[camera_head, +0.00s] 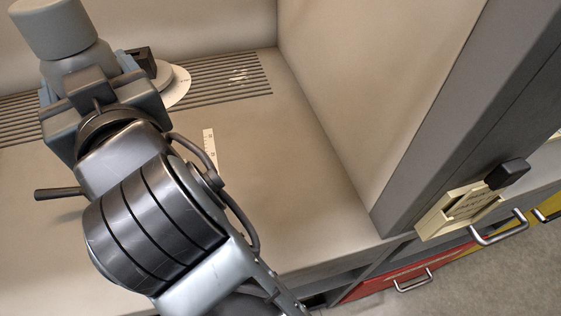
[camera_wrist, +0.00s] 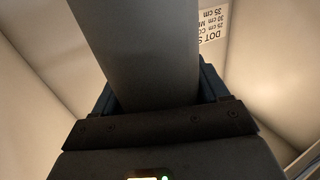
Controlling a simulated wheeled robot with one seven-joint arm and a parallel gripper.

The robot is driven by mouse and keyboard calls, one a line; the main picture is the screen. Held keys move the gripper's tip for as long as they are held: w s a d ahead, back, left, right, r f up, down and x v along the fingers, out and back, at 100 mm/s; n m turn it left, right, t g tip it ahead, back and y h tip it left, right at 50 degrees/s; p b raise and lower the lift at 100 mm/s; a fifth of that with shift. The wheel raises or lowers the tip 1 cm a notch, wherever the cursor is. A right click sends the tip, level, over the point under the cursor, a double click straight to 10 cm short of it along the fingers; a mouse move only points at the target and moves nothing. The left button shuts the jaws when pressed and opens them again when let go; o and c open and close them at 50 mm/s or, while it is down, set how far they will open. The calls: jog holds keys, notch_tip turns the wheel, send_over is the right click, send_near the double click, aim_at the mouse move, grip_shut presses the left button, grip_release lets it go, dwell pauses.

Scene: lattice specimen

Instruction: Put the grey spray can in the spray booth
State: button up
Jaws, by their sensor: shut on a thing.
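My gripper (camera_head: 88,78) is at the upper left of the head view, shut on the grey spray can (camera_head: 52,28). The can's wide end sticks out beyond the fingers, away from my wrist. In the wrist view the can (camera_wrist: 140,50) fills the top middle, between the blue-edged fingers of my gripper (camera_wrist: 155,95). The spray booth (camera_head: 285,190) has a beige floor and walls. In the head view my gripper and can overlap the booth's inside. The can's height above the booth floor is hard to tell, and its far end is cut off in the wrist view.
A pale round disc (camera_head: 176,86) and a dark block (camera_head: 141,62) show behind my gripper, near slotted grilles (camera_head: 235,80). A scale strip (camera_head: 209,142) lies on the floor. The right wall (camera_head: 370,90) bounds the booth. A cream box (camera_head: 458,208) is outside it. Floor right of my arm is clear.

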jog(key=w+d+p, duration=0.1)
jog(key=w+d, duration=0.2)
jog(key=d, duration=0.6)
jog(key=w+d+p, duration=0.1)
jog(key=w+d, duration=0.1)
jog(key=d, duration=0.8)
notch_tip(320, 180, down, 11)
jog(key=shift+w+f+b, duration=0.15)
jog(key=shift+w+b, duration=0.05)
jog(key=shift+b, duration=0.1)
jog(key=shift+f, duration=0.15)
jog(key=o, duration=1.3)
jog(key=shift+o, duration=0.2)
